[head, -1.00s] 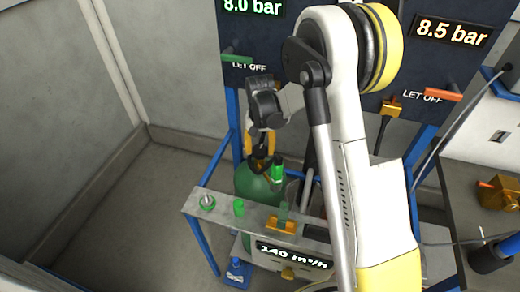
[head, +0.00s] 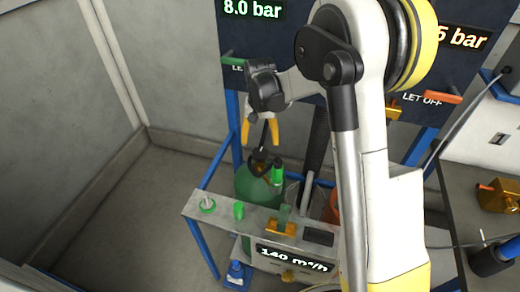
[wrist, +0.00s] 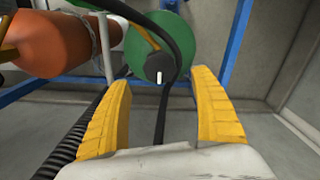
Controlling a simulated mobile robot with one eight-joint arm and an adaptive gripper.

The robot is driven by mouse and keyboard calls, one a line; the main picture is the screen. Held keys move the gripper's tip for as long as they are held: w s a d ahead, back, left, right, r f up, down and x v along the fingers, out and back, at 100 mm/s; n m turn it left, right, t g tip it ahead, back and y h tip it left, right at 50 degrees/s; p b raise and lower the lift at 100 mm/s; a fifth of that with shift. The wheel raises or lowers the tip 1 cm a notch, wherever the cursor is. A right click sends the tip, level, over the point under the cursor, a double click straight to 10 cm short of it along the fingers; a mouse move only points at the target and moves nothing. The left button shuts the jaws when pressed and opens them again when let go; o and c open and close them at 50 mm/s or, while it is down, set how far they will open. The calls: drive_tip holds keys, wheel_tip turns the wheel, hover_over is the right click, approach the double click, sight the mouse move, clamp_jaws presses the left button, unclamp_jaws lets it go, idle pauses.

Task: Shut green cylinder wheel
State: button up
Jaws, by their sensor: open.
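The green cylinder (head: 250,186) stands upright behind the metal panel; its green body also shows in the wrist view (wrist: 190,35). Its dark round wheel (wrist: 160,67), with a white mark, sits on top, below and beyond my fingertips. In the head view the wheel (head: 259,165) is small and partly merged with dark hoses. My gripper (head: 261,142) is above the cylinder, its yellow fingers pointing down. In the wrist view my gripper (wrist: 160,80) is open and empty, with the wheel lying between the fingertips in the picture, apart from them.
An orange cylinder (wrist: 55,40) is beside the green one. Black hoses run past the wheel. A metal panel (head: 225,212) with green and orange controls is in front. Blue frame posts (head: 232,125) stand close by. Free floor lies at left (head: 140,220).

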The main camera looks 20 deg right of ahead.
sight(260, 152)
wheel_tip(260, 152, up, 6)
idle(0.5)
drive_tip(key=s+r+n+t, duration=0.2)
drive_tip(key=s+r+t, duration=0.1)
drive_tip(key=s+r, duration=0.9)
drive_tip(key=s+f+n+t, duration=0.2)
drive_tip(key=s+t, duration=0.2)
drive_tip(key=s, duration=0.9)
drive_tip(key=shift+s, duration=0.15)
